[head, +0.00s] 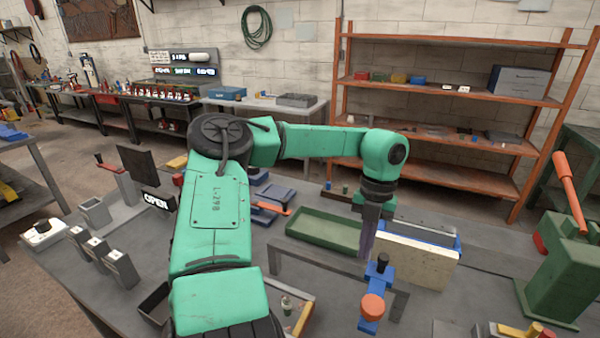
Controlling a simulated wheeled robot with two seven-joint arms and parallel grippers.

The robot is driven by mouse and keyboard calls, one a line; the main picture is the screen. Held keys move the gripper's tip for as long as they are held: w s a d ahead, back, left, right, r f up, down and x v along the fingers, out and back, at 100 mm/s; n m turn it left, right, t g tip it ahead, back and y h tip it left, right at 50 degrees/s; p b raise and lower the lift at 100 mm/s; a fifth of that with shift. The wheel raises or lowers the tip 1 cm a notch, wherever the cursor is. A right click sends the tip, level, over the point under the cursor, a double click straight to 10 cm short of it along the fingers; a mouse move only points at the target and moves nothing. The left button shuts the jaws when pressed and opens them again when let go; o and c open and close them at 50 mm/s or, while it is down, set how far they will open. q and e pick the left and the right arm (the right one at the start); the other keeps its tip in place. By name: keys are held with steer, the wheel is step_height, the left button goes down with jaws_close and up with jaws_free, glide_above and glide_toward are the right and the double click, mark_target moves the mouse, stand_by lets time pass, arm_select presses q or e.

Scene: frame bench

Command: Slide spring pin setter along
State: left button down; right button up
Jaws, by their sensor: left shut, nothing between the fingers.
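A blue fitting (376,277) with a dark upright knob and an orange round knob lies over a grey metal bar frame on the bench; it looks like the spring pin setter, but I cannot be sure. My left arm reaches across the bench, and its gripper (367,248) points down just behind and slightly left of the dark knob. Its fingers are shut with nothing between them. I cannot tell whether they touch the fitting. My right gripper is out of view.
A green tray (325,230) lies left of the gripper, and a cream panel block (418,259) stands close on its right. A green press with an orange handle (568,255) stands at far right. Grey blocks (103,257) and an OPEN sign (157,202) are at left.

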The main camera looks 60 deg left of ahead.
arm_select(q)
step_height(320, 180, up, 7)
steer(key=p, duration=0.5)
stand_by(0.3)
